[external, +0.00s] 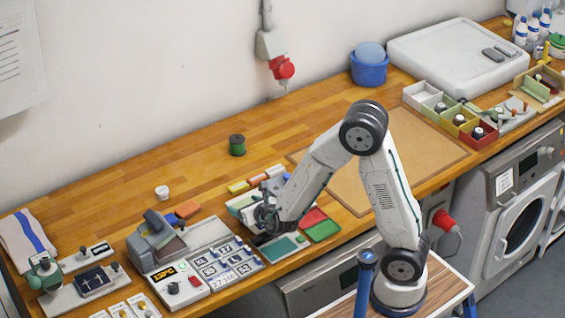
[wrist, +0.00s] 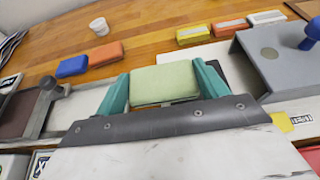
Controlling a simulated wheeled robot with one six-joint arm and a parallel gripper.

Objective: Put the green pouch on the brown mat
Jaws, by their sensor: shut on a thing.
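The green pouch (wrist: 164,80) is a pale green, padded-looking block in the wrist view. It sits between the two teal fingers of my gripper (wrist: 162,88), which touch its left and right ends. In the external view my gripper (external: 267,216) is low over the front of the bench, among the devices; I cannot make out the pouch there for sure. Its height above the surface is unclear. The brown mat (external: 385,165) is a wide tan sheet lying flat on the bench, right of my gripper and partly behind my arm.
Blue (wrist: 72,66) and orange (wrist: 105,53) blocks and a white cup (wrist: 99,26) lie beyond my gripper. A grey device with a blue knob (wrist: 312,30) stands close on the right. A green spool (external: 237,145) stands behind. The mat's visible surface is clear.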

